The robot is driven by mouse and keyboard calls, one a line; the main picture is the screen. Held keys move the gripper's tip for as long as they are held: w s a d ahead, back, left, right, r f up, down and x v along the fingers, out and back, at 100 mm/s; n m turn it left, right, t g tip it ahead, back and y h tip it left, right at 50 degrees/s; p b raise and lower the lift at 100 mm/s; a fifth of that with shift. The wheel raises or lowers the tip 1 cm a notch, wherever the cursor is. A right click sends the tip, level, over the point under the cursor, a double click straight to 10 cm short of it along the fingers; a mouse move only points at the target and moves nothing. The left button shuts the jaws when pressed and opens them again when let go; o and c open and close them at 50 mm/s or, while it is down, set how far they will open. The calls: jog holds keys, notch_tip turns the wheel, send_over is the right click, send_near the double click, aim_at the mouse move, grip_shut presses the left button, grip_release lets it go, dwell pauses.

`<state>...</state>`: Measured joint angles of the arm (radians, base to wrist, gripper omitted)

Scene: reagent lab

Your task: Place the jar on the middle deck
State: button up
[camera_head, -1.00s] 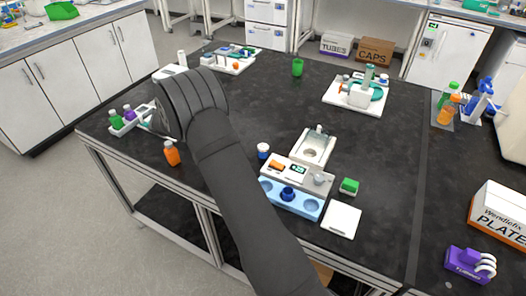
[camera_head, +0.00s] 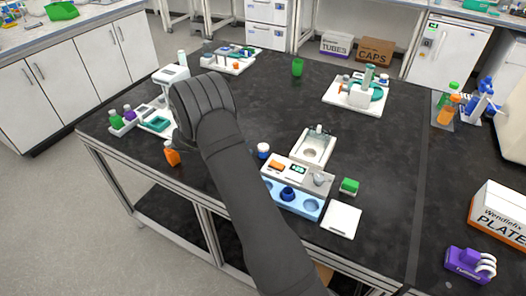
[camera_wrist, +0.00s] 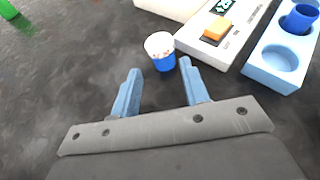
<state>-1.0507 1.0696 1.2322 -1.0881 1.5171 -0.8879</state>
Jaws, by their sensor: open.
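A small jar-like container (camera_head: 263,150), white above and blue below, stands on the black bench left of a stepped station. In the wrist view it (camera_wrist: 160,50) is upright, just beyond and between the fingertips of my gripper (camera_wrist: 160,78), which is open and empty. A dark blue round piece (camera_head: 288,194) sits in the middle well of a light blue block (camera_head: 309,206). Behind that block is a white-grey deck (camera_head: 322,180) with a display and an orange piece. Behind it stands a white unit (camera_head: 314,147). My arm hides the gripper in the head view.
An orange bottle (camera_head: 172,157) stands left of my arm. A green block (camera_head: 349,186) and a white plate (camera_head: 342,218) lie right of the station. A white apparatus (camera_head: 350,96) stands farther back. The bench middle is mostly clear.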

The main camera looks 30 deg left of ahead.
aim_at(259, 147)
jog(key=x, duration=0.6)
jog(key=shift+d+f, duration=0.15)
jog(key=shift+d, duration=0.05)
jog(key=c, duration=0.7)
jog(key=r, duration=0.4)
jog(key=shift+w+d+r, duration=0.1)
jog(key=shift+d+r, duration=0.1)
jog(key=shift+r, duration=0.15)
jog(key=d+r, duration=0.2)
jog(key=d, duration=0.1)
jog(key=d+r, duration=0.2)
jog(key=d, duration=0.2)
jog(key=w+d+r, duration=0.1)
jog(key=d+r, duration=0.1)
jog(key=d, duration=0.2)
jog(key=shift+d+r, duration=0.1)
jog(key=shift+r, duration=0.1)
